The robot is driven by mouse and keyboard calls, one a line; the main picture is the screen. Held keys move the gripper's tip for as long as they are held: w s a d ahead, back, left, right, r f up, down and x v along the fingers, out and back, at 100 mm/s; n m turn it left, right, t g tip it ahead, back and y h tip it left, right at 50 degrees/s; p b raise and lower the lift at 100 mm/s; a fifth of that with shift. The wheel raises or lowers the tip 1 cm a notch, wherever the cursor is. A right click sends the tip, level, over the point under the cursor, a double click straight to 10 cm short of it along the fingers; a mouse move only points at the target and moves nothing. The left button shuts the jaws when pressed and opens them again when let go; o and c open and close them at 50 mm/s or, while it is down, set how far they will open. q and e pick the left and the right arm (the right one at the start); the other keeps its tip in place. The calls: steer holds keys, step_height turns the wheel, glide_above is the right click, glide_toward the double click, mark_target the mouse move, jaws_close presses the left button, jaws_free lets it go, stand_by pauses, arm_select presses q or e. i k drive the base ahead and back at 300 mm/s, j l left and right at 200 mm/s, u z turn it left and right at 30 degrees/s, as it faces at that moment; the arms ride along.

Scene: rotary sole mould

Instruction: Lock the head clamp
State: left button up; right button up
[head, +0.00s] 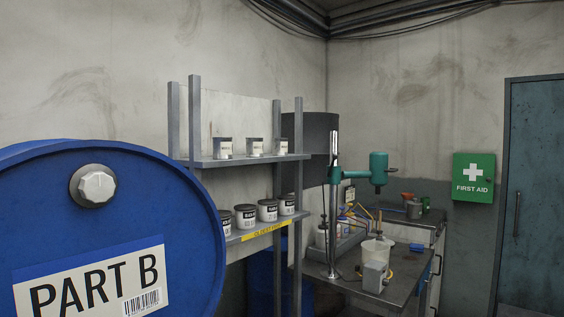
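A teal machine head (378,168) sits on an arm from an upright steel column (333,205) at the bench in the middle right. A teal collar (336,174) surrounds the column, and a small dark part juts from the head's right side. The head clamp itself is too small to tell, so I cannot see whether it is locked. Neither of my grippers is in view.
A large blue drum marked PART B (190,225) fills the left foreground. A shelf rack (250,160) with several labelled tins stands behind it. The bench (405,290) also holds bottles and tools. A first aid box (473,177) and a door (535,200) are at right.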

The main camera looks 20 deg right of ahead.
mark_target(334, 157)
steer(key=i+l+u, duration=0.15)
steer(key=l+u, duration=0.2)
steer(key=i+l+u, duration=0.1)
steer(key=l+u, duration=0.55)
steer(key=l, duration=0.2)
